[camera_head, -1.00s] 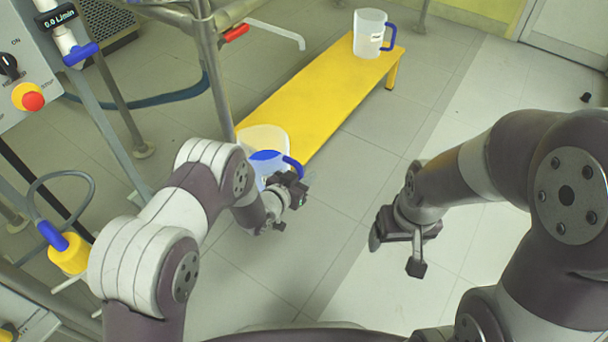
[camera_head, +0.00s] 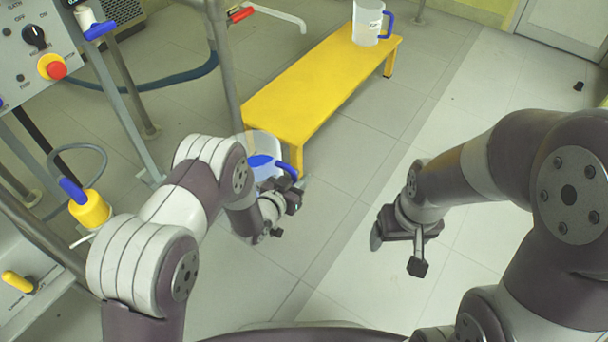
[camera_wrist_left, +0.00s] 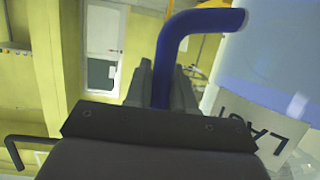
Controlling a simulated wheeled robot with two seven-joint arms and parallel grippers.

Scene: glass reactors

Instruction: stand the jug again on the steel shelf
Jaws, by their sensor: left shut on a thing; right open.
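My left gripper (camera_head: 284,196) is shut on the blue handle of a translucent white jug (camera_head: 262,146). The arm hides part of the jug in the head view. In the left wrist view the blue handle (camera_wrist_left: 172,65) stands between the fingers, and the jug's pale wall (camera_wrist_left: 275,65) with dark lettering fills the right side. The jug appears near the close end of the yellow bench; I cannot tell whether they touch. My right gripper (camera_head: 397,250) is open and empty above the floor. I cannot make out the steel shelf in these views.
A second blue-handled jug (camera_head: 366,25) stands at the far end of the yellow bench (camera_head: 315,80). Steel frame posts (camera_head: 222,70), a control panel (camera_head: 35,45) with a red button and a yellow fitting (camera_head: 90,209) are on the left.

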